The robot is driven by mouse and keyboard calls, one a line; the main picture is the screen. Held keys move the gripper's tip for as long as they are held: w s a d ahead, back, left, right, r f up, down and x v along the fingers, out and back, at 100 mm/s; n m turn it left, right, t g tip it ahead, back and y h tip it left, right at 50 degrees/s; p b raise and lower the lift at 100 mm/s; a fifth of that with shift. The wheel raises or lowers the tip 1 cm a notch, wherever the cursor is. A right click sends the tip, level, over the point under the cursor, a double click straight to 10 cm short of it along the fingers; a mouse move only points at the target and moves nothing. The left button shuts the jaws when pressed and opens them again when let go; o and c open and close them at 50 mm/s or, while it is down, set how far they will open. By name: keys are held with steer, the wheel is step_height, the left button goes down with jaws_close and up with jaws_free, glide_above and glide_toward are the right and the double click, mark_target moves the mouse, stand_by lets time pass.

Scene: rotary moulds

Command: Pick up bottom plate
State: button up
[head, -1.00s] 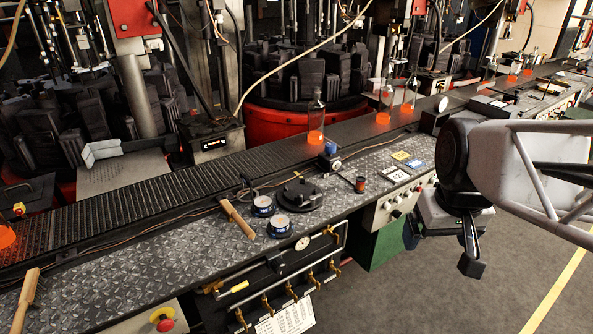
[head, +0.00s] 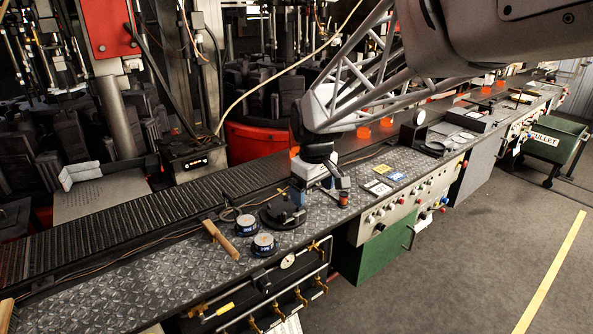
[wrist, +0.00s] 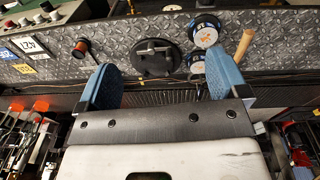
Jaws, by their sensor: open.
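The bottom plate appears to be the round black disc with a raised handle-like centre (head: 281,215), lying flat on the metal bench. In the wrist view the disc (wrist: 155,58) shows between my fingers, beyond their tips. My gripper (head: 320,190) is above the bench, just right of and above the disc in the head view, and partly overlaps its right edge there. The blue fingers (wrist: 163,68) are spread wide with nothing between them. I see no contact with the disc.
Two round blue-sided tins (head: 264,244) and a wooden-handled tool (head: 221,240) lie left of the disc. A small copper-coloured spool (head: 345,199) and yellow and blue cards (head: 396,177) lie to its right. The slatted conveyor (head: 130,221) runs behind.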

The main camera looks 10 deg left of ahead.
steer(key=w+a+f+n, duration=0.1)
steer(key=w+a+f, duration=0.1)
steer(key=a, duration=0.3)
steer(key=w+a+f+n, duration=0.2)
steer(key=w+a+f, duration=0.1)
steer(key=a, duration=0.2)
steer(key=n, duration=0.2)
glide_above(246, 220)
steer(key=shift+g, duration=0.4)
step_height(246, 220, down, 6)
steer(key=shift+a+r, duration=0.1)
steer(key=shift+r, duration=0.15)
steer(key=shift+f, duration=1.3)
steer(key=shift+f, duration=2.6)
steer(key=shift+r, duration=0.1)
steer(key=c, duration=1.2)
